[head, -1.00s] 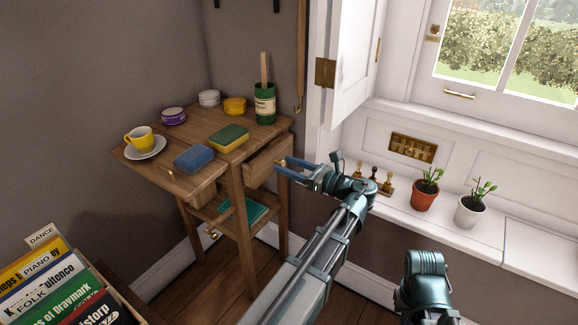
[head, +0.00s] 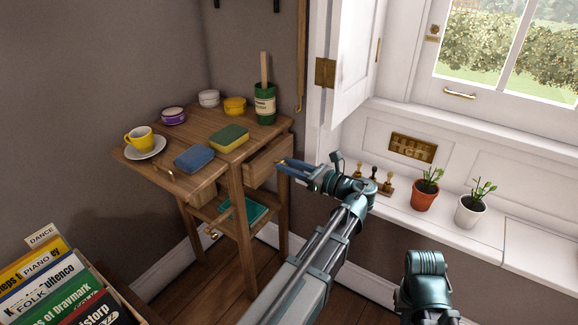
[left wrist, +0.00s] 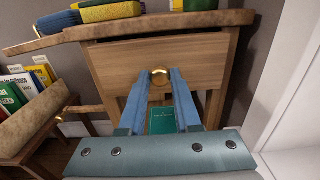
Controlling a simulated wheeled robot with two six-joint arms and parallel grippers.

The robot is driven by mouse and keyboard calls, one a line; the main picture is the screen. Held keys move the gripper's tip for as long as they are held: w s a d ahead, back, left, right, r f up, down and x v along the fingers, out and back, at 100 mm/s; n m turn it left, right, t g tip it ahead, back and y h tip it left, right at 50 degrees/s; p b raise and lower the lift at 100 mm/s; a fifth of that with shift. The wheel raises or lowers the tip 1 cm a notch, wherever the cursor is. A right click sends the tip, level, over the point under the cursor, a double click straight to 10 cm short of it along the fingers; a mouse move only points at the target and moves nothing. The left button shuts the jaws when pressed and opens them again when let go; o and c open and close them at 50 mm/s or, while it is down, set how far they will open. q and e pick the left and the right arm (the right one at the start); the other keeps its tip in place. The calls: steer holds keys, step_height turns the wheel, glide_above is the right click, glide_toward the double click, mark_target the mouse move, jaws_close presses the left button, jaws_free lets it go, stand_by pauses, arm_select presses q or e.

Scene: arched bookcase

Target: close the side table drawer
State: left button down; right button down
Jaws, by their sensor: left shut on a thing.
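The wooden side table (head: 195,131) stands against the wall. Its drawer (head: 266,163) is on the right side and appears to stand out a little from under the top. In the left wrist view, the drawer front (left wrist: 200,60) faces me, with a round brass knob (left wrist: 160,76) at its middle. My left gripper (head: 284,163) is at this front, its blue fingers shut on the knob; the fingers also show in the left wrist view (left wrist: 159,80). They partly hide the knob. My right gripper is not seen.
A yellow cup (head: 139,138), sponges (head: 229,138), tins and a green pot (head: 264,103) stand on the tabletop. A book (head: 240,213) lies on the lower shelf. A record crate (head: 138,308) is at lower left; a white sill with plants (head: 425,195) is right.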

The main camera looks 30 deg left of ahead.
mark_target(276, 160)
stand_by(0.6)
arm_select(q)
steer(key=a, duration=0.4)
steer(key=shift+w+a, duration=0.15)
steer(key=shift+w, duration=0.05)
steer(key=c, duration=0.6)
jaws_free()
steer(key=shift+a, duration=0.1)
steer(key=shift+c, duration=0.2)
steer(key=s+d, duration=0.1)
steer(key=d, duration=1.3)
steer(key=shift+a, duration=0.1)
